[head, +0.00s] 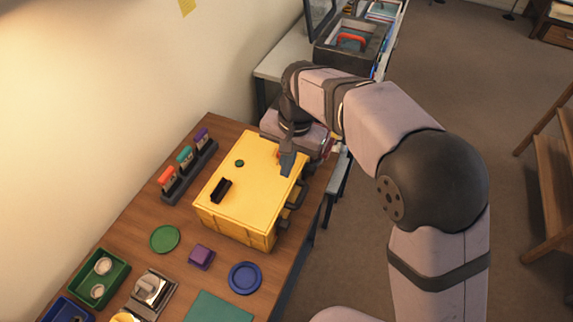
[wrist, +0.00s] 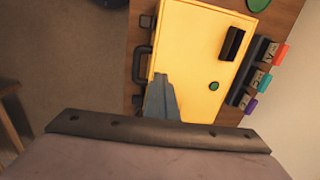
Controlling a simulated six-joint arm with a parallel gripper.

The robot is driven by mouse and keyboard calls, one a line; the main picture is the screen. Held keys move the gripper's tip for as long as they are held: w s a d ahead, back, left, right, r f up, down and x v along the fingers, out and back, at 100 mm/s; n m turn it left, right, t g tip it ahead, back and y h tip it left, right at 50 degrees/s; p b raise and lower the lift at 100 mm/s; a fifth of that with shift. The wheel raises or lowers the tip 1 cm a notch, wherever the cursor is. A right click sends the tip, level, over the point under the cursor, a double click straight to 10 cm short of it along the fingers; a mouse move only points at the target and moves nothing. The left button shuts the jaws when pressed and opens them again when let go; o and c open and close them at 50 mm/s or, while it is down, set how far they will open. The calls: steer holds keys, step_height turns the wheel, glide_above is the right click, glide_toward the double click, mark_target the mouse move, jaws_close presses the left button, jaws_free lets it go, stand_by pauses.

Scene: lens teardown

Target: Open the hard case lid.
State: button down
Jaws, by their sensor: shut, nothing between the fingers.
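The yellow hard case (head: 255,205) sits on the wooden table with its lid down. It also shows in the wrist view (wrist: 192,50). A black bar (head: 221,190) and a small green disc (head: 239,163) are on the lid. A dark carry handle (wrist: 141,64) and a latch (wrist: 146,22) are on the side of the case facing the table's right edge. My gripper (head: 286,170) is shut and empty, over the lid near its far right corner. In the wrist view, its fingers (wrist: 161,82) overlap the lid's edge; I cannot tell whether they touch it.
A rack (head: 190,172) with several coloured-top items stands left of the case. A green disc (head: 164,239), a purple block (head: 201,257), a blue dish (head: 245,278) and a green tray (head: 118,268) lie on the near side. A grey toolbox (head: 335,55) stands on the far table.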

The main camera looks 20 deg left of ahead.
stand_by(0.3)
steer(key=c, duration=2)
jaws_free()
steer(key=shift+r, duration=0.1)
step_height(320, 180, up, 7)
steer(key=b, duration=0.1)
steer(key=shift+d+b, duration=0.35)
steer(key=shift+d, duration=0.1)
